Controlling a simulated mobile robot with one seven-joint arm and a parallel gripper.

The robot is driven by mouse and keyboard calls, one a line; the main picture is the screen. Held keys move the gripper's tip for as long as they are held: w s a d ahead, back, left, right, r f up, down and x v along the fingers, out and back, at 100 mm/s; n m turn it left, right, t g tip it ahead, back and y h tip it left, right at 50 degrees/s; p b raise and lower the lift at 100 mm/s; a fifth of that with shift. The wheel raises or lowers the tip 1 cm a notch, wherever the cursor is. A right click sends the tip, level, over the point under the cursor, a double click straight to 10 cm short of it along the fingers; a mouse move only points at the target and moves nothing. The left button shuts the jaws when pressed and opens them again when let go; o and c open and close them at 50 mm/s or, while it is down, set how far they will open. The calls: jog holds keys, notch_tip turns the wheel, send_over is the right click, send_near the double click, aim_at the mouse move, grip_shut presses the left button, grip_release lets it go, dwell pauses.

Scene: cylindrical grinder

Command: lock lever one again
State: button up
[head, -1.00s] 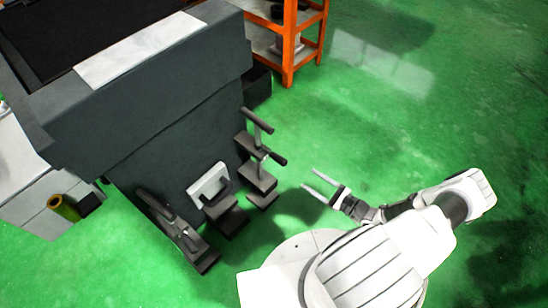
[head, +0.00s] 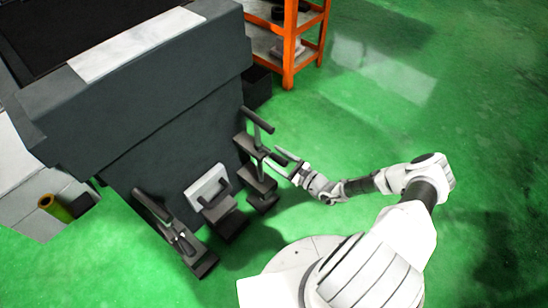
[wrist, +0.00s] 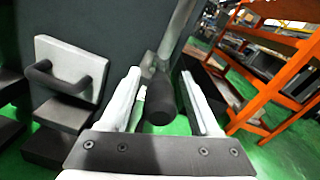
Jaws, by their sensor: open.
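The right-hand lever unit stands on the dark grinder's side, with an upper black handle (head: 258,120) and metal shaft. I cannot tell from any marking which lever is number one. My gripper (head: 277,159) is beside this unit's lower handle, open. In the wrist view, my gripper (wrist: 159,82) has its two pale fingers apart, with a black cylindrical grip (wrist: 160,103) on a metal shaft (wrist: 180,32) between them. The fingers are not closed on it. My gripper partly hides the lower handle in the head view.
A pale plate with a black handle (head: 208,185) stands left of this unit, and another dark lever unit (head: 170,228) is further left. An orange shelf rack (head: 289,50) stands behind. The green floor (head: 400,120) at right is clear.

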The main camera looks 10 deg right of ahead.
jog(key=shift+w+a, duration=0.25)
jog(key=shift+w, duration=0.1)
jog(key=shift+c, duration=0.3)
grip_shut()
dwell(1.0)
